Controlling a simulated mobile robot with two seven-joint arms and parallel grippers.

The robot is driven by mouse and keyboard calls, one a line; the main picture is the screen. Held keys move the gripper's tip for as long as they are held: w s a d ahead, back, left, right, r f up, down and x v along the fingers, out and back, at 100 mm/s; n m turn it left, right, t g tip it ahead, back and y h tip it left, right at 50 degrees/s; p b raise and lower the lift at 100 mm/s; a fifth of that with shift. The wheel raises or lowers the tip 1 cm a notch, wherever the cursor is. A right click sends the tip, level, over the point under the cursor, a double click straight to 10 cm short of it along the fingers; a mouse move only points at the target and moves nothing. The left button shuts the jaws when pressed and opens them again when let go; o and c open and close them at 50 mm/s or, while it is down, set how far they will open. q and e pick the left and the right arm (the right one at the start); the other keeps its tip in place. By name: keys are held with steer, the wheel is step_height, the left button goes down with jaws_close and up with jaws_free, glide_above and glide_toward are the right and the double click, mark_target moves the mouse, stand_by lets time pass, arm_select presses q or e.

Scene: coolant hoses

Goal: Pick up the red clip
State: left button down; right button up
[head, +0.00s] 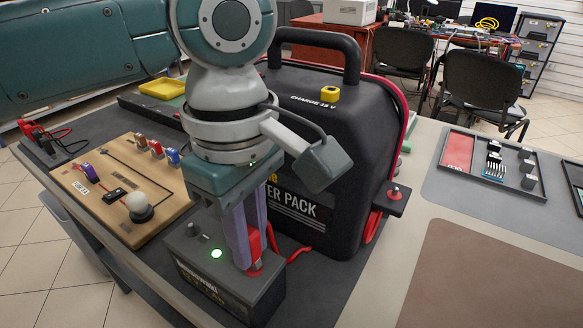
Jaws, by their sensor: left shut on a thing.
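My left gripper (253,247) points down over the dark battery box (228,291) at the front. Its two purple-grey fingers are shut on the red clip (254,241), which shows partly between them. The clip is at a red-ringed terminal on the battery's top; I cannot tell whether it still touches it. A red cable (299,254) shows beside the clip, running toward the black power pack (318,160). The fingers hide part of the clip. My right gripper is not in view.
A wooden board (107,222) with small switches and a white bulb lies left of the battery. The power pack stands close behind my gripper, with a red-topped post (394,191) on its right side. A tray (503,172) sits at right. A brown mat (480,285) at front right is clear.

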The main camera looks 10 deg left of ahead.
arm_select(q)
step_height(320, 180, up, 22)
steer(key=p, duration=1.1)
stand_by(0.3)
